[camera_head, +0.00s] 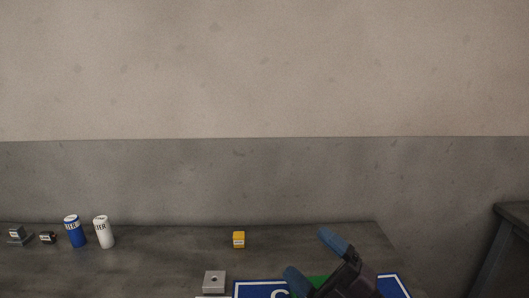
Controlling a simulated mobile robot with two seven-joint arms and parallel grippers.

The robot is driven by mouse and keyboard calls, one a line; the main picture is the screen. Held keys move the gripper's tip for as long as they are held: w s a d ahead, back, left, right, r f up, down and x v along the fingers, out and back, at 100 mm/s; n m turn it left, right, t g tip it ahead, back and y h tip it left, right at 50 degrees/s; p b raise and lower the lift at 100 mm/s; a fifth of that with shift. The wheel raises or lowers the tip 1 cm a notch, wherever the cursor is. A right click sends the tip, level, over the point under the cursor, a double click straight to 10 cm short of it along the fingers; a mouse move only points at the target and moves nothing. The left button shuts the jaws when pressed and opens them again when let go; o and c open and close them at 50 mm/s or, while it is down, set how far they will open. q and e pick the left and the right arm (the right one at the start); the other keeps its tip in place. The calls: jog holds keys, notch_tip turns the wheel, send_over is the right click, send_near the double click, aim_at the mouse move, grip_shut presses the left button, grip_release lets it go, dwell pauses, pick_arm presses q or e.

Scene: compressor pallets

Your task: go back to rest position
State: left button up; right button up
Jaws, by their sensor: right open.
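My right gripper (316,258) comes in from the bottom right of the head view. Its two blue-tipped fingers are spread apart with nothing between them. It is above the front part of the grey table (170,262), over blue and green panels with white borders. My left gripper is not in view.
A blue can (75,231) and a white can (104,232) stand at the left. Small dark items (18,235) lie farther left. A yellow block (238,240) sits near the back edge. A grey block (214,281) and a blue panel (258,290) are in front. Dark furniture (505,250) stands at right.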

jog(key=s+d+f+m+h, duration=0.2)
jog(key=d+f+m+h, duration=0.6)
jog(key=d+m+h, duration=0.15)
jog(key=s+d+f+m+h, duration=0.3)
jog(key=d+f+m+h, duration=0.5)
jog(key=m+h, duration=0.3)
jog(key=s+d+f+m+g, duration=0.1)
jog(key=s+f+g, duration=0.3)
jog(key=s, duration=0.3)
jog(key=s+d+f+m+g+y, duration=0.1)
jog(key=s+f+g, duration=0.3)
jog(key=s, duration=0.2)
jog(key=s+d+f+m+g, duration=0.1)
jog(key=s+f+m+g, duration=0.2)
jog(key=s, duration=0.4)
jog(key=w+f+n+t+y, duration=0.1)
jog(key=w+f+n+t, duration=0.1)
jog(key=w+f+t, duration=0.5)
jog(key=shift+w+a+f+t, duration=0.4)
jog(key=shift+f+t, duration=0.1)
jog(key=shift+f, duration=0.85)
